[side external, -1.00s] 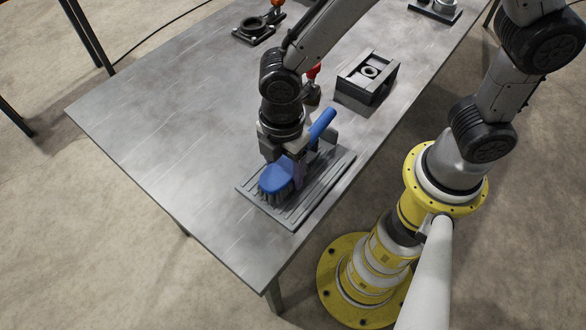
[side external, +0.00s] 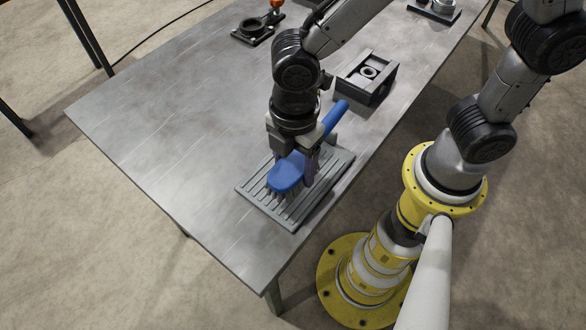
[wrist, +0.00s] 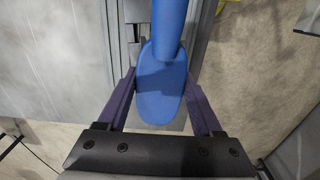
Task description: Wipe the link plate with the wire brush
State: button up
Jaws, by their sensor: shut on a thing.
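The wire brush (side external: 287,172) has a blue head and a blue handle that slants up to the right, with dark bristles below. My gripper (side external: 298,165) is shut on the brush, with its fingers on both sides of the head. In the wrist view the blue brush (wrist: 162,85) sits between the purple fingers of my gripper (wrist: 165,100). The link plate (side external: 262,201) is a grey ribbed plate lying flat near the table's front edge. The bristles are over the plate and look to be at its surface; exact contact is hard to tell.
A dark block with a round bore (side external: 365,78) stands behind the plate, to the right. A black flanged bearing (side external: 253,28) and another part (side external: 435,8) lie farther back on the metal table (side external: 150,110). The table's left side is clear.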

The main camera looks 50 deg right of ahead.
jog(key=shift+r, duration=2)
jog(key=w+d+r+m, duration=0.1)
jog(key=w+d+m, duration=1.3)
jog(key=w+d, duration=0.7)
jog(key=shift+w+r+m, duration=0.3)
jog(key=shift+w, duration=0.5)
jog(key=shift+a, duration=0.1)
